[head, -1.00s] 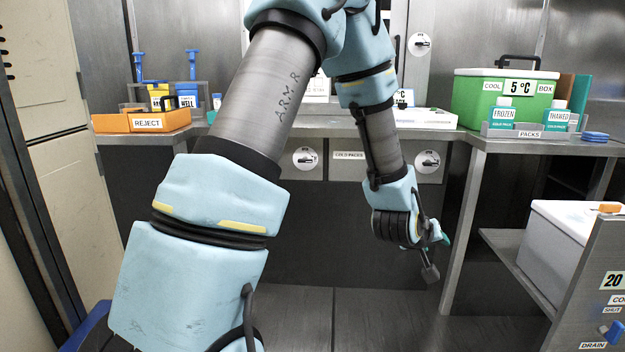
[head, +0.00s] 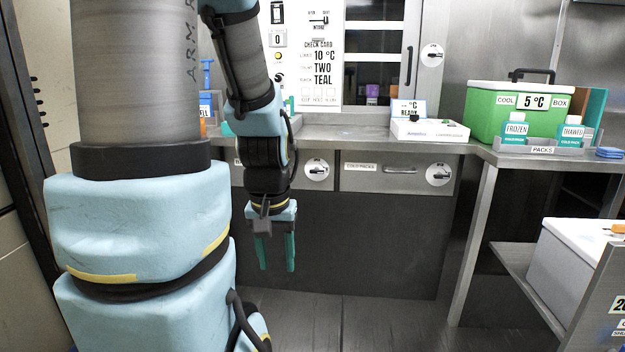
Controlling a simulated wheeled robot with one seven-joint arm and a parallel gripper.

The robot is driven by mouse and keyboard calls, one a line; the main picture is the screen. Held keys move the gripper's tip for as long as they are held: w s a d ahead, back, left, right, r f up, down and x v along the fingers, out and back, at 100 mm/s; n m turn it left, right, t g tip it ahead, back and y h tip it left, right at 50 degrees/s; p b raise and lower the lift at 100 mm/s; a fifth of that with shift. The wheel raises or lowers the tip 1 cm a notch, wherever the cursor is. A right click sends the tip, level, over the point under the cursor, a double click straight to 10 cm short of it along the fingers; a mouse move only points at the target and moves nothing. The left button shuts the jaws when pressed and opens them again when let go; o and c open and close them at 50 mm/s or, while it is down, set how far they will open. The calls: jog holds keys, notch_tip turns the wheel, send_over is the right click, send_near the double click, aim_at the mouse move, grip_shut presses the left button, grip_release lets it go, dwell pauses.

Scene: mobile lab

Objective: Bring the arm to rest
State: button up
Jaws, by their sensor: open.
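My gripper (head: 276,254) hangs pointing down in the head view, left of the middle, in front of the dark panel under the counter. Its two teal fingers are apart, and nothing shows between them. My arm fills the left of the view, with its large lower links close to the camera. The forearm comes down from the top edge to the gripper. The arm hides much of the counter's left part.
The steel counter (head: 345,131) stands behind my gripper, with cold packs drawers (head: 390,176) below. A green cool box (head: 490,112) and a pack rack (head: 545,147) stand at the right. A white box (head: 575,262) sits lower right. The floor below my gripper is clear.

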notch_tip(320, 180, up, 22)
jog(key=p, duration=2)
jog(key=shift+f, duration=0.2)
jog(key=shift+d, duration=0.1)
